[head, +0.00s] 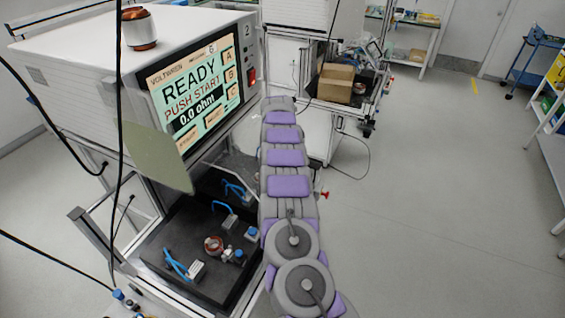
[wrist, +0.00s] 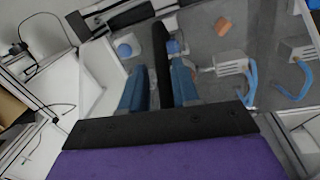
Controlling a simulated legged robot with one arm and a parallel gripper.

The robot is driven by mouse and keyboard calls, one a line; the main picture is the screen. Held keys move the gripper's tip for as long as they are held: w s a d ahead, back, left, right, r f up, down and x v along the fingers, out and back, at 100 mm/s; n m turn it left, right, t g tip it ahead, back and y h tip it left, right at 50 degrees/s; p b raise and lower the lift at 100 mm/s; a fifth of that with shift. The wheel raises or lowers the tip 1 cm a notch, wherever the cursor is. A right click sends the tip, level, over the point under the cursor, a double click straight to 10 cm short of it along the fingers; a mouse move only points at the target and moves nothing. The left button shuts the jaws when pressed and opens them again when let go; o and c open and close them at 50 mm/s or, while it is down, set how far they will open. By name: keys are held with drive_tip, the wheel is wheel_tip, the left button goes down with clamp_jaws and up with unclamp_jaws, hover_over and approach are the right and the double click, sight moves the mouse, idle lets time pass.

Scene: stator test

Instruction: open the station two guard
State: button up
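The station two tester (head: 190,95) stands at left in the head view, marked 2, its screen reading READY, PUSH START, 0.0 ohm. Its dark fixture bed (head: 190,235) sits below, with a copper-ringed part and blue hoses. What seems to be a clear guard pane (wrist: 225,40) lies over the fixtures in the wrist view. A black bar (wrist: 161,60), possibly the guard's handle, stands between the blue fingers of my gripper (wrist: 160,85). Whether the fingers press on it is unclear. My gripper is hidden in the head view, where my purple and grey arm reaches forward.
A copper-wound part (head: 139,28) sits on top of the tester. A pale flat panel (head: 155,155) hangs at its front left corner. A cart with cardboard boxes (head: 337,83) stands beyond. Black cables hang at left. The floor (head: 450,200) at right is clear.

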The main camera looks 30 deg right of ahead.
wheel_tip(320, 180, up, 15)
drive_tip(key=a, duration=0.1)
drive_tip(key=shift+s+a, duration=0.35)
drive_tip(key=shift+s, duration=0.05)
drive_tip(key=shift+a+r, duration=0.1)
drive_tip(key=s+a+r+m+g+y+b, duration=0.1)
drive_tip(key=s+a+r+b, duration=0.2)
drive_tip(key=s+a, duration=0.65)
drive_tip(key=s+a+r+m+b, duration=0.1)
drive_tip(key=s+a+r+b, duration=0.15)
drive_tip(key=s+a, duration=0.7)
drive_tip(key=s+a+f+m+b, duration=0.1)
drive_tip(key=s+f, duration=0.3)
drive_tip(key=s, duration=0.7)
drive_tip(key=s+a+f+m+g+b, duration=0.1)
drive_tip(key=s+f, duration=0.3)
drive_tip(key=s, duration=0.7)
drive_tip(key=s+a+f+m+b, duration=0.1)
drive_tip(key=s+a+f+b, duration=0.2)
drive_tip(key=s, duration=0.9)
drive_tip(key=shift+a+f+m+b, duration=0.3)
drive_tip(key=shift+a+f, duration=0.05)
drive_tip(key=shift+f, duration=0.45)
